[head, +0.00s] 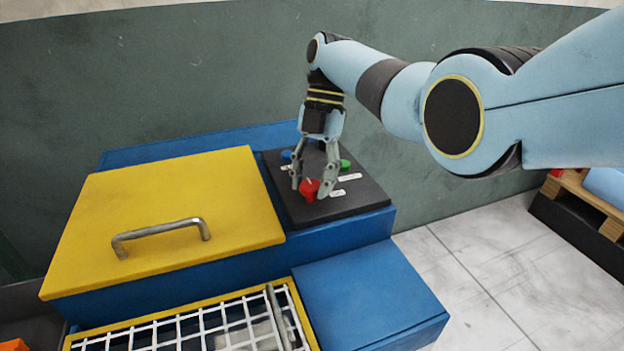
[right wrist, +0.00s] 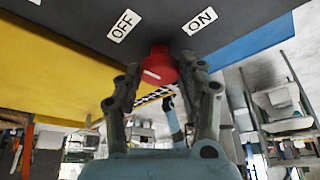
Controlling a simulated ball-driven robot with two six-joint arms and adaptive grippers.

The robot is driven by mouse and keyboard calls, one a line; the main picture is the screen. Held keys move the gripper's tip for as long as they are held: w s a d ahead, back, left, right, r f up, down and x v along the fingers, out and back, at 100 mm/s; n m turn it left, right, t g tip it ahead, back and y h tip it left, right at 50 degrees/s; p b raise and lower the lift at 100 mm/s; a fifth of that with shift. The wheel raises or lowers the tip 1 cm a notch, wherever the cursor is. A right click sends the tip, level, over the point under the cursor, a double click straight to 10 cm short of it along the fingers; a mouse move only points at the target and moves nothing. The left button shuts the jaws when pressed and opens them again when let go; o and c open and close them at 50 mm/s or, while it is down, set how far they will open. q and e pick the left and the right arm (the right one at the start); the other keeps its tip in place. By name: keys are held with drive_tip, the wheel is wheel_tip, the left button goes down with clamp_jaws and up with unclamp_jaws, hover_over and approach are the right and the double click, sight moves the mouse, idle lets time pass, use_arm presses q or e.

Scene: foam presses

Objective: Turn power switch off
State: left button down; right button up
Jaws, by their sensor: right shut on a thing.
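The red power switch (head: 310,188) is a round knob on the dark control panel (head: 345,206) at the right of the blue machine. In the right wrist view the red knob (right wrist: 158,66) sits between the two fingers, with a white mark on it. An OFF label (right wrist: 122,25) and an ON label (right wrist: 200,20) lie on the panel beside it. I cannot tell which label the mark points to. My right gripper (head: 312,184) reaches down from above and is shut on the knob. My left gripper is not in view.
A blue button (head: 287,155) and a green button (head: 345,164) are on the same panel, close to the fingers. A yellow lid (head: 175,195) with a metal handle (head: 160,236) is left of it. A white grid (head: 200,325) is in front.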

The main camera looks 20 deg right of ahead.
drive_tip(key=o, duration=1.1)
drive_tip(key=shift+o, duration=0.2)
drive_tip(key=v, duration=1.2)
drive_tip(key=shift+f, duration=0.1)
